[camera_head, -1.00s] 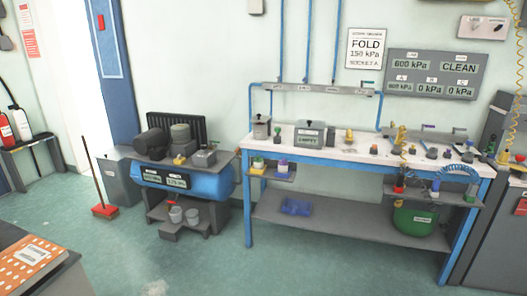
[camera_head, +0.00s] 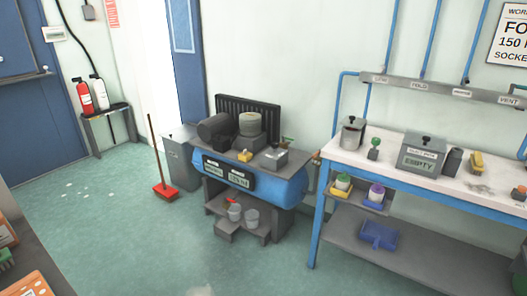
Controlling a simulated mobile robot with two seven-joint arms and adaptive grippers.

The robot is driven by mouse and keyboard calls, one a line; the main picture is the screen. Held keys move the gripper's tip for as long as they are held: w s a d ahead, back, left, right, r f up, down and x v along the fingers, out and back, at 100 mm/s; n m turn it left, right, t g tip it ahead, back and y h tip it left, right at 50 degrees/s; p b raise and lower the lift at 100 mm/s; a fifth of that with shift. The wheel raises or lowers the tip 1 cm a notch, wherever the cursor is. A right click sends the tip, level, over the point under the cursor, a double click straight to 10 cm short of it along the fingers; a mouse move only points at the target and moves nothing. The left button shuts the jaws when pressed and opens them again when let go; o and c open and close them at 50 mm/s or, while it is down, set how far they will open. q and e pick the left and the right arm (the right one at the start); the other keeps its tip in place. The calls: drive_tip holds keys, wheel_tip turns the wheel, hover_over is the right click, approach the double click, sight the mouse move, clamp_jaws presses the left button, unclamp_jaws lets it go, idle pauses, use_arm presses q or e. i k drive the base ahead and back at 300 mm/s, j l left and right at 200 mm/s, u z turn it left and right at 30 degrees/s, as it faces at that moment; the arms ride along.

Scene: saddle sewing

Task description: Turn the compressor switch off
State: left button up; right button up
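The compressor has a blue tank (camera_head: 285,190) with a dark panel (camera_head: 229,174) of two greenish displays on its front. It stands on a grey stand with a dark motor (camera_head: 214,128) and a grey cylinder (camera_head: 252,124) on top. A light grey box (camera_head: 269,158) with a small lever-like part (camera_head: 287,141) sits at the top right; it may carry the switch, but its position is too small to read. Neither of my grippers shows in the head view.
A blue-framed workbench (camera_head: 318,220) stands right of the compressor, with a grey bin (camera_head: 180,155) and a red broom (camera_head: 166,190) to its left. Fire extinguishers (camera_head: 92,95) stand on a far-left side table. The green floor (camera_head: 130,245) in front is open.

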sight(274, 145)
drive_tip(key=i+j+z, duration=0.15)
drive_tip(key=i, duration=0.4)
drive_tip(key=i+l+z, duration=0.3)
drive_tip(key=i, duration=0.15)
drive_tip(key=i+z, duration=0.35)
drive_tip(key=i+j+z, duration=0.15)
drive_tip(key=j, duration=0.15)
drive_tip(key=i+j+z, duration=0.35)
drive_tip(key=j, duration=0.3)
drive_tip(key=k, duration=0.05)
